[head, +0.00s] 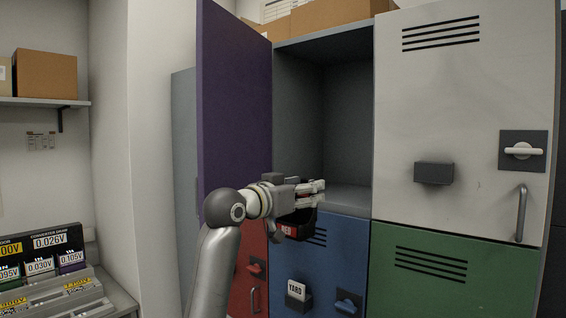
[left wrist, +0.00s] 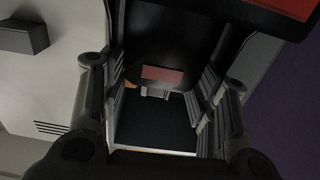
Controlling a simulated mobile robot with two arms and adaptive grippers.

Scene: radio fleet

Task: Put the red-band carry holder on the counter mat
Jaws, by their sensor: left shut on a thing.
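My left gripper (head: 318,193) is in front of the open locker compartment, about level with its floor. It is shut on the red-band carry holder (head: 291,229), a dark case with a red label reading RED, which hangs just below the fingers. In the left wrist view the dark holder (left wrist: 155,125) fills the space between my left gripper's two fingers, and a dull red patch shows on it. Part of the holder is hidden behind the gripper. The counter mat is not seen in either view. My right gripper is not in view.
The purple door (head: 235,110) stands open left of the empty compartment (head: 345,120). A white door (head: 450,90) with a dark box and handle is at right; blue (head: 375,265), green (head: 440,280) and red doors are below.

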